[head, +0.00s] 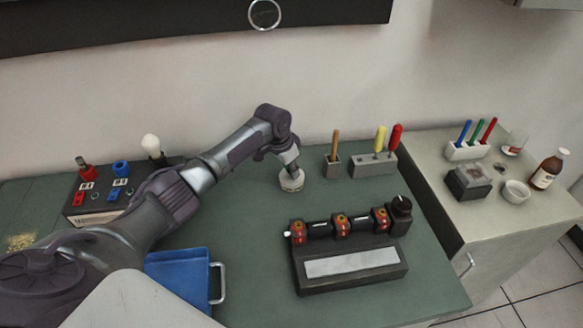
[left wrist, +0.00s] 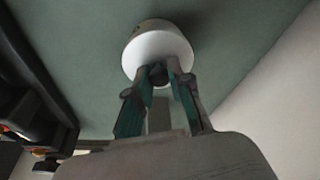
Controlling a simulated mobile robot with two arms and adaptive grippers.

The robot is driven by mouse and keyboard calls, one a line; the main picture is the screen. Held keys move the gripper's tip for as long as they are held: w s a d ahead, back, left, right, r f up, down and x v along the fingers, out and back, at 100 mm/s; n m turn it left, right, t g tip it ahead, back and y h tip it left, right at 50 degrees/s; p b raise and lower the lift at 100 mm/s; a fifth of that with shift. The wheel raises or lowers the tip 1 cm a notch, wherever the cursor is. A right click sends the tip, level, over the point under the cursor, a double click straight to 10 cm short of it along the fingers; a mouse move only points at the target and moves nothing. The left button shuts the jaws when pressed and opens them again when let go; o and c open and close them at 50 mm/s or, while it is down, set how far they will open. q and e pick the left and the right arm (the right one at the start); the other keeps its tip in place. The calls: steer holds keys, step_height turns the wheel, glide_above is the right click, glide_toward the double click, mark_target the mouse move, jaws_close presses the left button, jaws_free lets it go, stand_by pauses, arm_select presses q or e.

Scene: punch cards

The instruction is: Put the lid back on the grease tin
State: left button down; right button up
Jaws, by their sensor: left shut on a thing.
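My left gripper (head: 292,169) reaches down over the grease tin (head: 292,186) on the green bench top. In the left wrist view its two fingers (left wrist: 160,76) are shut on the dark knob of the round white lid (left wrist: 150,52). The lid is over the tin, whose tan side (left wrist: 152,24) shows just past the lid's edge. I cannot tell whether the lid rests fully on the tin or sits slightly above it. The gripper hides part of the lid in the head view. My right gripper is not in view.
A dark device with red-and-black parts (head: 350,262) stands front right of the tin. Holders with coloured handles (head: 373,165) stand to its right. A blue tray (head: 178,278) lies front left, a switch box (head: 95,207) far left. Bench around the tin is clear.

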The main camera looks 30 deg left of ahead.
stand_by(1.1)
arm_select(q)
steer(key=c, duration=0.5)
jaws_free()
steer(key=shift+r+p, duration=0.1)
steer(key=shift+p, duration=0.3)
steer(key=shift+r+p, duration=3.4)
jaws_close()
